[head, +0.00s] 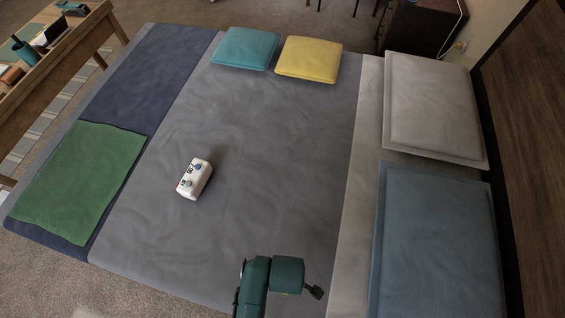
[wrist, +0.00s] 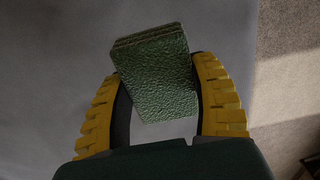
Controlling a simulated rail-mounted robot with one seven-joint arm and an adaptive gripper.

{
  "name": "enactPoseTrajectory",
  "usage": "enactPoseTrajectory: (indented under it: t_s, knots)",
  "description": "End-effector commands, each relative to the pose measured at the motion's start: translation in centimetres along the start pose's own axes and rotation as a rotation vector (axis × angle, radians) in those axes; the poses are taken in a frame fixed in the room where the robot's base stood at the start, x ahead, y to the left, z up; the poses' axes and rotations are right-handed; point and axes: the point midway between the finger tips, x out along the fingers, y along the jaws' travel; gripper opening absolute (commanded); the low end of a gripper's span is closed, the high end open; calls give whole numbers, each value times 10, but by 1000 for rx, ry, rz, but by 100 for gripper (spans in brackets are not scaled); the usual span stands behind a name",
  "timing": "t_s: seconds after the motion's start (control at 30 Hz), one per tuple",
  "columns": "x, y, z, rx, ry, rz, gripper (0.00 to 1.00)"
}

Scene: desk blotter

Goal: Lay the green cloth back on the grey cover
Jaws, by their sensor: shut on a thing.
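In the wrist view, my gripper (wrist: 161,70) is shut on a small green cloth (wrist: 158,92). The cloth looks like a thick folded pad with layered edges, and a yellow ribbed finger is on each side of it. The grey cover (head: 260,140) spreads across the bed in the head view, and grey fabric also lies behind the cloth in the wrist view. How far the cloth is above the surface I cannot tell. In the head view, my arm shows at the bottom, but the held cloth cannot be made out.
A larger green sheet (head: 80,180) lies flat over the dark blue runner (head: 150,80) at left. A small white box (head: 194,178) lies on the cover. Teal (head: 245,48) and yellow (head: 308,59) cushions are at the back; white (head: 432,105) and blue (head: 437,240) pillows are right.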

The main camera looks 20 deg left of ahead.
Motion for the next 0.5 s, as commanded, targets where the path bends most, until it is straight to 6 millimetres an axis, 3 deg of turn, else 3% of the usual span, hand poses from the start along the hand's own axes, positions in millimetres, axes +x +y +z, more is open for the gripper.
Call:
enactPoseTrajectory:
  t_s: [0.5]
  knots:
    - [94, 0, 0, 4, 0, -2, 28]
